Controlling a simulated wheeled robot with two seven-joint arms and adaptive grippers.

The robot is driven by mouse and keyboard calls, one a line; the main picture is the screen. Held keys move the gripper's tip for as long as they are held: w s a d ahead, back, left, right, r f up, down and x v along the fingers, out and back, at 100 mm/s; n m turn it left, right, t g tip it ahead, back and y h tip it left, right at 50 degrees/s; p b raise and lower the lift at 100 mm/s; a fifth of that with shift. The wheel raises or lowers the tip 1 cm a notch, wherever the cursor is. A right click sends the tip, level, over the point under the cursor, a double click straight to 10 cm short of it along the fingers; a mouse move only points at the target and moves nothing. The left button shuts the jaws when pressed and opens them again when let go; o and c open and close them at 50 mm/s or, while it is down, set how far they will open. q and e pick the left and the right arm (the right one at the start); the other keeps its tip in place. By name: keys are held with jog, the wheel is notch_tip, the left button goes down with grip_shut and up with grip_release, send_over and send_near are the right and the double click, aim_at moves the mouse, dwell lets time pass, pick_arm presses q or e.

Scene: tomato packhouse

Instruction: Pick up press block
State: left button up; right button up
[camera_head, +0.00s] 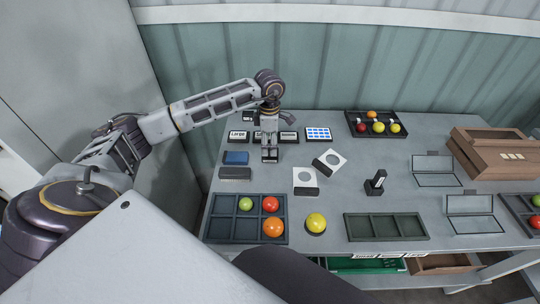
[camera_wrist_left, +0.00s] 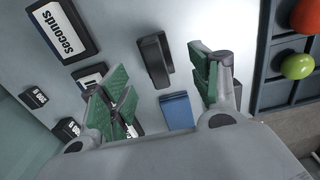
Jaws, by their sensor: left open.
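A dark grey block (camera_head: 235,173) lies flat at the left end of the table, and a blue block (camera_head: 236,157) lies just behind it. I cannot tell for certain which is the press block; the dark one, with a raised bar, looks likeliest. My left gripper (camera_head: 270,154) is open and empty, pointing down to the right of both. In the left wrist view the dark block (camera_wrist_left: 154,60) and the blue block (camera_wrist_left: 177,110) appear between the spread green fingers of the gripper (camera_wrist_left: 160,90), not touched. My right gripper is out of view.
Label cards (camera_head: 318,134) stand along the back. A compartment tray (camera_head: 222,226) with tomatoes is in front of the blocks. A black stamp-like piece (camera_head: 375,184), white ring cards (camera_head: 305,177), an empty tray (camera_head: 385,227) and a brown box (camera_head: 490,150) lie right. The table between is clear.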

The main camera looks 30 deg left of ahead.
pick_arm(q)
jog(key=shift+w+f, duration=0.15)
jog(key=shift+f, duration=1.15)
jog(key=shift+w+f, duration=0.1)
jog(key=shift+f, duration=1.2)
jog(key=c, duration=1.1)
